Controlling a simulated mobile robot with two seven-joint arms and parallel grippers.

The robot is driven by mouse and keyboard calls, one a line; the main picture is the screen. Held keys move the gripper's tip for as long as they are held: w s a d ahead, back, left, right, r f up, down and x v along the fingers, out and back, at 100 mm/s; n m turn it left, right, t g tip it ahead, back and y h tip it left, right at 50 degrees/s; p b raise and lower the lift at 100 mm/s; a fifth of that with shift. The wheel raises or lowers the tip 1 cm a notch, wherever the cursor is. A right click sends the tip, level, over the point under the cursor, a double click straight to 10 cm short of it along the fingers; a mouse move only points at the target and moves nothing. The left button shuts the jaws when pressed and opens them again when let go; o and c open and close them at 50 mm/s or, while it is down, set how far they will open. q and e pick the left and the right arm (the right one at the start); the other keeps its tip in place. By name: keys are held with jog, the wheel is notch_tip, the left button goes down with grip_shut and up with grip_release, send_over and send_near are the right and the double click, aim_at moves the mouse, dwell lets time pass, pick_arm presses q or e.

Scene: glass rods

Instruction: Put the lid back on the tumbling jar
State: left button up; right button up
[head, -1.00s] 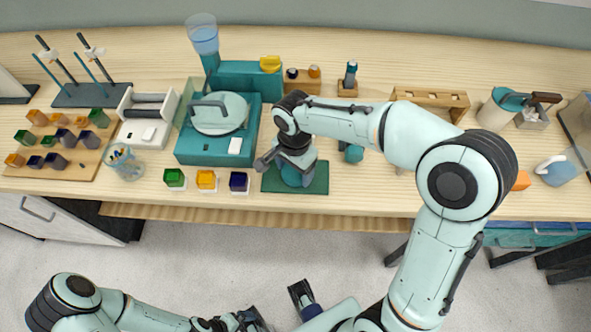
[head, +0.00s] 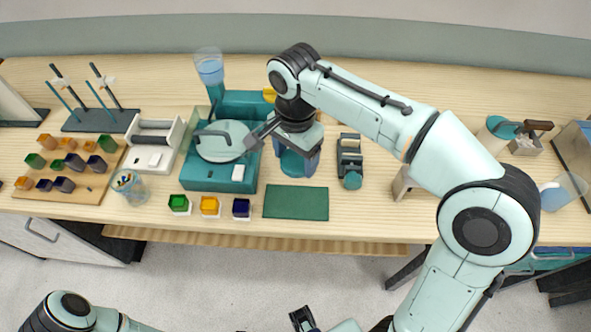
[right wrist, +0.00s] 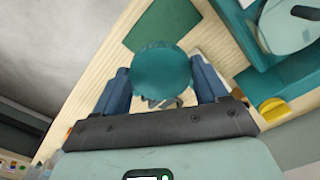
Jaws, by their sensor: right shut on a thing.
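My right gripper (head: 299,166) is shut on a round teal lid (right wrist: 162,72), with one blue finger on each side of it in the right wrist view. The lid also shows under the gripper in the head view (head: 292,163). It is held above the bench, behind the bare green mat (head: 296,203). A dark stand with a teal round end (head: 350,160) is right of the gripper. I cannot make out the tumbling jar for certain. Only a small part of what may be my left gripper shows at the bottom edge.
A teal machine with a pale round cover (head: 222,141) is close on the left. Green, orange and blue blocks (head: 209,205) stand in front of it. A wooden rack (head: 401,184) is partly behind my right arm.

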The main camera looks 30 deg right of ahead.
aim_at(295, 161)
jog(key=shift+r+p, duration=0.3)
jog(key=shift+r, duration=1.35)
jog(key=shift+f, duration=0.1)
